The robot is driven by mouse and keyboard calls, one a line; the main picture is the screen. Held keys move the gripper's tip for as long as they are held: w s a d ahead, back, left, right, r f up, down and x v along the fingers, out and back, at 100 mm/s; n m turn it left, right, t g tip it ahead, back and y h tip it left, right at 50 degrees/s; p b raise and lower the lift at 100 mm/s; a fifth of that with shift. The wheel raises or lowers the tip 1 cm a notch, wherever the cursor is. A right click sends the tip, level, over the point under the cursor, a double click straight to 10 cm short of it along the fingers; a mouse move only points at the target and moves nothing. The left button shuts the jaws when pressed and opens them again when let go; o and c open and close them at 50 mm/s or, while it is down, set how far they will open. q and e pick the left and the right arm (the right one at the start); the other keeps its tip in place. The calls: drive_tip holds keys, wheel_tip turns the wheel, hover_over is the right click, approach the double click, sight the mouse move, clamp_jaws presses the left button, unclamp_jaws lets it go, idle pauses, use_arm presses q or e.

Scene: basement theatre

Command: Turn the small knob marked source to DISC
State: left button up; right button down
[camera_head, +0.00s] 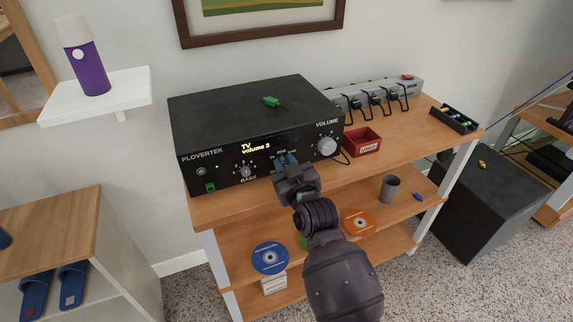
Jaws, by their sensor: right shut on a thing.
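The black amplifier (245,110) stands on the top of the wooden shelf unit. Its display (256,146) reads "TV volume 3". The small source knob is hidden behind my right gripper (287,164), which is shut on it at the front panel, between the bass knob (245,172) and the big volume knob (327,146). Part of the lettering above the gripper shows, but it is too small to read surely. The knob's pointer is hidden. My left gripper is not in view.
A red box (361,142) and a grey power strip with black plugs (378,97) are right of the amplifier. A green object (271,101) lies on top of it. A grey cup (389,188) and discs (269,258) are on the lower shelves.

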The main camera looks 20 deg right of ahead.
drive_tip(key=shift+r+m+p, duration=0.45)
drive_tip(key=shift+m+p, duration=0.5)
drive_tip(key=shift+m, duration=0.15)
drive_tip(key=shift+m+p, duration=0.3)
drive_tip(key=shift+m, duration=0.1)
drive_tip(key=m+p, duration=0.1)
drive_tip(key=m, duration=0.1)
drive_tip(key=shift+m+p, duration=0.4)
drive_tip(key=shift+f+m+p, duration=0.15)
drive_tip(key=shift+m+p, duration=0.5)
drive_tip(key=shift+m, duration=0.55)
drive_tip(key=shift+f+m+p, duration=0.1)
drive_tip(key=shift+m+p, duration=0.2)
drive_tip(key=shift+m, duration=0.3)
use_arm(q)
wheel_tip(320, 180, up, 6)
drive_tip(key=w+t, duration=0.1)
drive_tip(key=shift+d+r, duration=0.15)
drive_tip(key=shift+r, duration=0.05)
use_arm(e)
drive_tip(key=shift+f+m, duration=0.1)
drive_tip(key=shift+m, duration=0.7)
use_arm(q)
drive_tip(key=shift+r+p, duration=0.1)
drive_tip(key=shift+p, duration=0.2)
use_arm(e)
drive_tip(key=c, duration=1)
unclamp_jaws()
